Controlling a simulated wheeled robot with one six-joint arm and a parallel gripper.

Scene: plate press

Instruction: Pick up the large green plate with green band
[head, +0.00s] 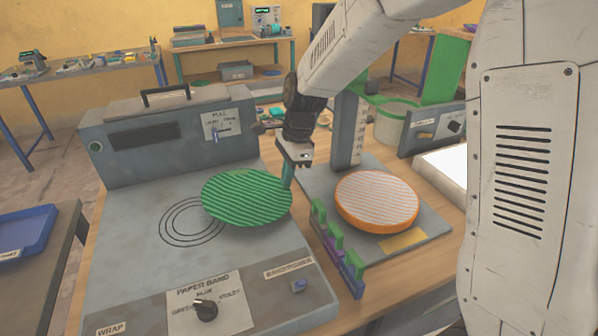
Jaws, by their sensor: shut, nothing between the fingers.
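A large green plate (246,199) with darker green stripes is on the grey wrapping machine's top, to the right of the printed circles and partly over them. I cannot tell whether it lies fully flat. My gripper (287,184) points down at the plate's right rim. Its fingers are shut with nothing between them. The fingertips are partly hard to make out, and I cannot tell whether they touch the rim. No separate band shows clearly apart from the stripes.
An orange plate (376,202) with pale stripes lies on a grey stand to the right. The machine's raised back housing (170,137) stands behind. A blue tray (22,232) is at far left.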

